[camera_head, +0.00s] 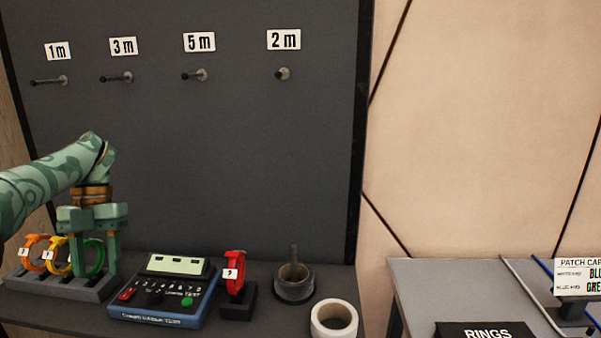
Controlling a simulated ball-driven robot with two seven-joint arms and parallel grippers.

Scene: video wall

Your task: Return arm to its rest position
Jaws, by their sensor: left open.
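My left arm comes in from the left, and its gripper (95,262) points straight down over the grey rack (68,288) at the left of the dark table. The two fingers are apart, around or in front of a green ring (97,245) standing in the rack; I cannot tell whether they touch it. An orange ring (33,240) and a yellow ring (51,253) with "?" tags stand to its left in the same rack. The fingers hide part of the green ring. My right gripper is not in view.
A blue tester (160,312) and a red ring (235,270) on a black stand lie right of the rack. A dark pot (294,284) and white tape roll (334,320) follow. Labelled pegs (195,76) on the dark board are empty. A grey table (440,285) stands right.

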